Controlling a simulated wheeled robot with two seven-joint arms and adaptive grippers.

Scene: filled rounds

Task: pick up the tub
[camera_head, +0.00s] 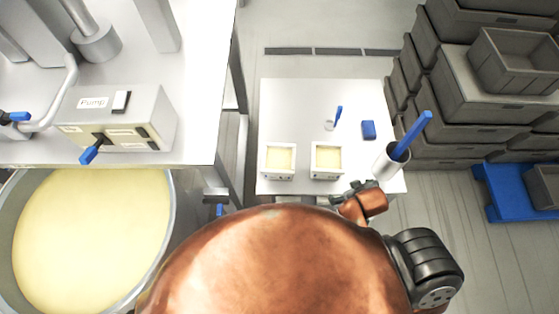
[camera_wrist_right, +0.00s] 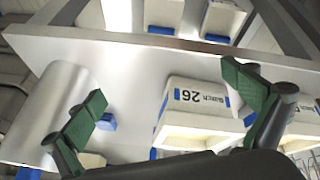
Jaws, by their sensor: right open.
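Two square white tubs with cream-coloured filling stand side by side on the small white table in the head view: a left tub (camera_head: 279,160) and a right tub (camera_head: 327,160). My right gripper (camera_head: 350,194) is at the table's front edge, just right of and nearer than the right tub, partly hidden by my arm. In the wrist view, upside down, the right gripper (camera_wrist_right: 165,85) has its green-padded fingers wide apart. A tub labelled 26 (camera_wrist_right: 205,122) shows beyond and between them, not gripped. My left gripper is not in view.
A metal cylinder (camera_head: 387,164) holding a blue-handled tool stands close right of the gripper, also at left in the wrist view (camera_wrist_right: 45,112). A blue block (camera_head: 368,130) and small blue-handled item (camera_head: 338,114) lie behind. Grey crates (camera_head: 450,90) are stacked right.

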